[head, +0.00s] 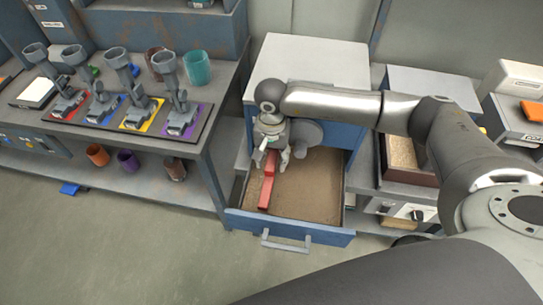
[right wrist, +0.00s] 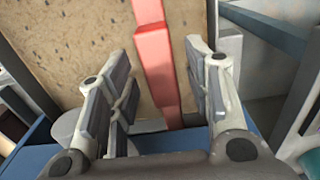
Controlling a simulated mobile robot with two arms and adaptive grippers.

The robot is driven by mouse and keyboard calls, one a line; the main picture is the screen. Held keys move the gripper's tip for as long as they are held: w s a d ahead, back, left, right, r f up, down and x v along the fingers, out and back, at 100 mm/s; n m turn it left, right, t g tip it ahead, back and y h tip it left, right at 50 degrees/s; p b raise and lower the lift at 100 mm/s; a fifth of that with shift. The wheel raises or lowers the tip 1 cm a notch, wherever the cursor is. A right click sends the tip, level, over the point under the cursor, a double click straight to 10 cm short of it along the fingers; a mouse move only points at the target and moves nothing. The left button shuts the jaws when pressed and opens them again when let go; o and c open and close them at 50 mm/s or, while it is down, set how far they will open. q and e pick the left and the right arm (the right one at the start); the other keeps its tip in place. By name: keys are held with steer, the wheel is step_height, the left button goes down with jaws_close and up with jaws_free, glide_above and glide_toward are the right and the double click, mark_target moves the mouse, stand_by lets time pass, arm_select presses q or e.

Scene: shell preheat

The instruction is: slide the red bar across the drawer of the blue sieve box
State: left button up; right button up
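The sieve box (head: 331,139) is blue with a pale top. Its drawer (head: 292,230) is pulled out and has a sandy brown floor. The red bar (head: 265,194) lies lengthwise along the drawer's left side, its near end close to the front panel. My right gripper (head: 271,160) is over the bar's far part and hides some of it. In the right wrist view, the fingers (right wrist: 162,85) are open and apart, with the red bar (right wrist: 157,60) running between them. Whether a finger touches it I cannot tell. My left gripper is not in view.
A bench at left holds several grey stands on coloured pads (head: 141,115) and a teal cup (head: 197,68). Cups stand on its lower shelf. A sand-filled tray (head: 407,177) sits right of the drawer. The drawer's right side is bare; floor in front is clear.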

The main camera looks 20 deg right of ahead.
mark_target(272, 160)
steer(key=shift+r, duration=0.1)
step_height(272, 160, up, 12)
stand_by(0.5)
steer(key=shift+c, duration=0.4)
